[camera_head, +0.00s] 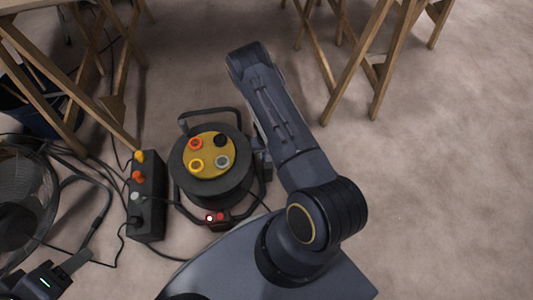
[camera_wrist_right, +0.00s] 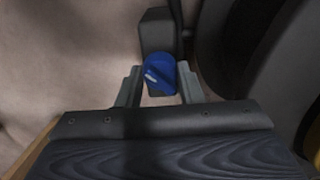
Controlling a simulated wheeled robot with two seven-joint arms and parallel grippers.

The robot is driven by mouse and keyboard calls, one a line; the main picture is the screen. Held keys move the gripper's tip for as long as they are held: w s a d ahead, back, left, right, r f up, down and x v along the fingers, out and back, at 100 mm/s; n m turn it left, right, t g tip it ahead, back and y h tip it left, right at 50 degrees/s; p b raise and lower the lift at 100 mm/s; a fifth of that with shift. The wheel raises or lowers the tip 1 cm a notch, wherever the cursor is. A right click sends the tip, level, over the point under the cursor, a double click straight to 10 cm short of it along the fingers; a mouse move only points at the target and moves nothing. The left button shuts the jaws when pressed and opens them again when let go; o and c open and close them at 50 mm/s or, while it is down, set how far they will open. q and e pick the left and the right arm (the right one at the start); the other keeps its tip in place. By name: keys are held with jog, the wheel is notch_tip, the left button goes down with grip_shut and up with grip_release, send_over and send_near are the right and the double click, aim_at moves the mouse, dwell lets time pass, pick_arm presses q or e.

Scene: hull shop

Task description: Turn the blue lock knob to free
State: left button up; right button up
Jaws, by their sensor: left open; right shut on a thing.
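The blue lock knob (camera_wrist_right: 160,75) shows in the right wrist view, mounted on a dark block (camera_wrist_right: 158,30). My right gripper (camera_wrist_right: 159,86) is shut on the knob, one finger on each side. In the head view the knob and right gripper are hidden behind my right arm, beside a black cable reel (camera_head: 210,167) with a yellow face. My left gripper (camera_head: 78,262) is open and empty at the lower left, away from the reel.
A dark socket box (camera_head: 147,205) with coloured plugs stands left of the reel. A fan (camera_head: 22,200) is at the left edge. Cables cross the floor there. Wooden trestles (camera_head: 350,75) stand at the back. The floor at right is clear.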

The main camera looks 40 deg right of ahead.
jog(key=shift+n, duration=0.3)
jog(key=n+b, duration=0.1)
jog(key=n, duration=0.2)
jog(key=n+b, duration=0.1)
jog(key=n, duration=0.3)
jog(key=shift+n+b, duration=0.35)
jog(key=shift+n, duration=0.05)
jog(key=n+b, duration=0.1)
jog(key=n, duration=0.3)
jog(key=shift+n, duration=0.3)
jog(key=n, duration=0.4)
jog(key=shift+n+b, duration=0.3)
jog(key=shift+n, duration=0.1)
jog(key=o, duration=1)
jog(key=shift+c, duration=0.2)
